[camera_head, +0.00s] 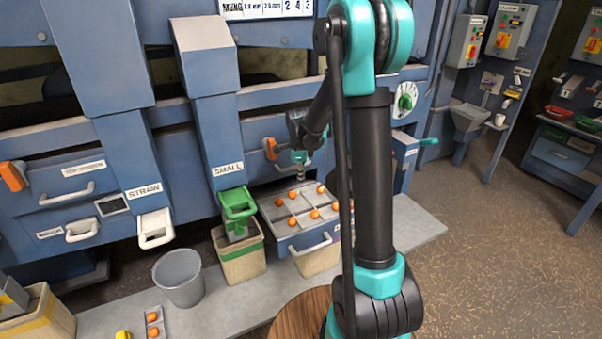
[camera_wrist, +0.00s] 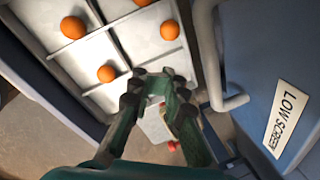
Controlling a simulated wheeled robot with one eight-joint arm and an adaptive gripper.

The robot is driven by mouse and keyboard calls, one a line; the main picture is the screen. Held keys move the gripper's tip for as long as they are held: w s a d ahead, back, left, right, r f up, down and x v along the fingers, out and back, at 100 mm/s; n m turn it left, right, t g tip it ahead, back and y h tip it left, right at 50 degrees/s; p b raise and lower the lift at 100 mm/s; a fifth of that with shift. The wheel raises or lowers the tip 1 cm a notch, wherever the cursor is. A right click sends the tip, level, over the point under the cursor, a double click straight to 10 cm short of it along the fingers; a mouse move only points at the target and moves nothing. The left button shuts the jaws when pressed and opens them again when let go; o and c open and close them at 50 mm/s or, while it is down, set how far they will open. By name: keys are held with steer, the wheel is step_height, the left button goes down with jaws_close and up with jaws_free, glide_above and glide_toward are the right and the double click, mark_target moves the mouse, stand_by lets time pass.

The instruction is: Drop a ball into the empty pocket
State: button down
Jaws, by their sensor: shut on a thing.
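A grey divided tray (camera_head: 284,243) sits in a pulled-out drawer. Several orange balls lie in its pockets, one of them at the front (camera_head: 291,222); the tray (camera_wrist: 92,56) also fills the upper left of the wrist view, with a ball (camera_wrist: 107,73) near my fingers. I cannot tell which pocket is empty; my arm hides the tray's right side in the head view. My gripper (camera_head: 301,170) points down at the tray's back edge.
A drawer panel (camera_wrist: 285,65) labelled LOW SCREEN, with a white handle (camera_wrist: 215,60), stands close to the right of my fingers. A green-handled chute (camera_head: 238,203) labelled SMALL is left of the tray. A grey bucket (camera_head: 180,279) and a holder of balls (camera_head: 154,322) stand farther left.

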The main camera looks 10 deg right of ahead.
steer(key=shift+f, duration=2.1)
steer(key=c, duration=1.4)
jaws_free()
steer(key=shift+c, duration=0.2)
steer(key=shift+r, duration=0.15)
step_height(320, 180, up, 12)
steer(key=s, duration=0.2)
steer(key=shift+s+a+f, duration=0.15)
steer(key=shift+a+f, duration=0.05)
steer(key=shift+a, duration=0.1)
steer(key=s+d+f+n, duration=0.1)
steer(key=s+f+n, duration=0.1)
steer(key=s+n, duration=0.5)
steer(key=s+d+f+n+t, duration=0.1)
steer(key=s+d+f+n, duration=0.1)
steer(key=s+n, duration=0.5)
steer(key=s+d+f+n+t, duration=0.1)
steer(key=s+f+n, duration=0.2)
steer(key=s+n, duration=0.4)
steer(key=s, duration=0.6)
steer(key=shift+s+d+f+y, duration=0.2)
steer(key=shift+d+f+y, duration=0.1)
steer(key=shift+d, duration=0.05)
